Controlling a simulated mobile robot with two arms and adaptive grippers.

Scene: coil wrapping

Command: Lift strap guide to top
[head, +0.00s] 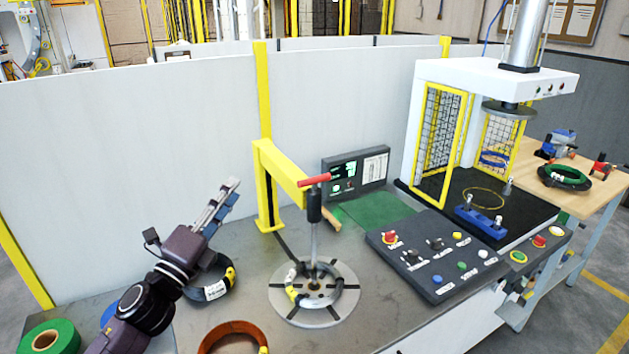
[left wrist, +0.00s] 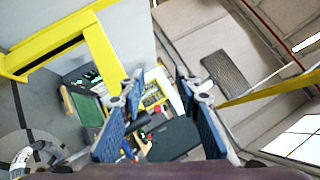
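A vertical rod (head: 314,240) rises from the middle of a round grey turntable (head: 340,312). It carries a black sleeve (head: 314,207) with a red handle (head: 314,181) at its top, beside the yellow arm (head: 283,175) of a post; this looks like the strap guide. My left gripper (head: 225,200) points up, left of the yellow post and apart from the guide. In the left wrist view its blue-padded fingers (left wrist: 158,98) stand apart with nothing between them. My right gripper is not in view.
A display box (head: 355,172) and green mat (head: 375,215) lie behind the turntable. A button panel (head: 440,255) and caged press (head: 490,75) stand to the right. Another dark coil (head: 213,292), a brown ring (head: 232,333) and a green roll (head: 48,338) sit near my left arm.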

